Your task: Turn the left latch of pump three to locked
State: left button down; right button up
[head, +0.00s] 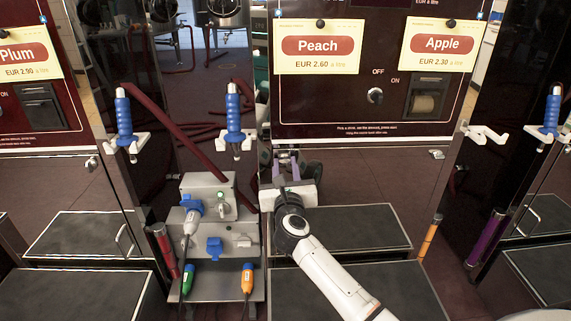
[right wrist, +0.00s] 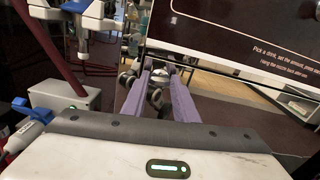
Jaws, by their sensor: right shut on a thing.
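A dark pump with the Peach sign (head: 318,46) and the Apple sign (head: 437,43) stands ahead; no pump number shows. My right gripper (head: 288,154) reaches to the lower left edge of this pump. Its lilac fingers also show in the right wrist view (right wrist: 160,71), closed around a small silvery part (right wrist: 161,66) at that edge. This looks like the left latch; its turned position is too small to tell. A similar pale latch (head: 437,153) sits below the pump's right end. My left gripper is out of view.
Left of my right arm stands a grey connector box (head: 208,197) with a green light, a blue-grey plug (head: 192,212), and green (head: 188,280) and orange (head: 247,278) connectors. Blue nozzles (head: 233,112) hang in white holders. A dark platform (head: 365,229) lies below the pump.

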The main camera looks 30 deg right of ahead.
jog(key=n+p, duration=0.5)
jog(key=shift+a+r, duration=0.1)
jog(key=shift+r, duration=0.05)
jog(key=n+p, duration=0.1)
jog(key=n, duration=0.1)
jog(key=shift+n+p, duration=0.4)
jog(key=n+p, duration=0.1)
jog(key=n, duration=0.1)
jog(key=shift+n+p, duration=0.35)
jog(key=shift+n, duration=0.05)
jog(key=n, duration=0.1)
jog(key=n+p, duration=0.1)
jog(key=shift+a+f+n, duration=0.1)
jog(key=shift+f+n, duration=0.1)
jog(key=shift+n, duration=0.1)
jog(key=shift+w+f+n+p, duration=0.15)
jog(key=shift+n+p, duration=0.7)
jog(key=shift+n, duration=0.85)
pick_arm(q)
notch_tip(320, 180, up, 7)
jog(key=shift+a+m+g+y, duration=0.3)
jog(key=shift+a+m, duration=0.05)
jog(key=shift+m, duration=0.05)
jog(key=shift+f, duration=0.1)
pick_arm(e)
jog(key=shift+n, duration=0.3)
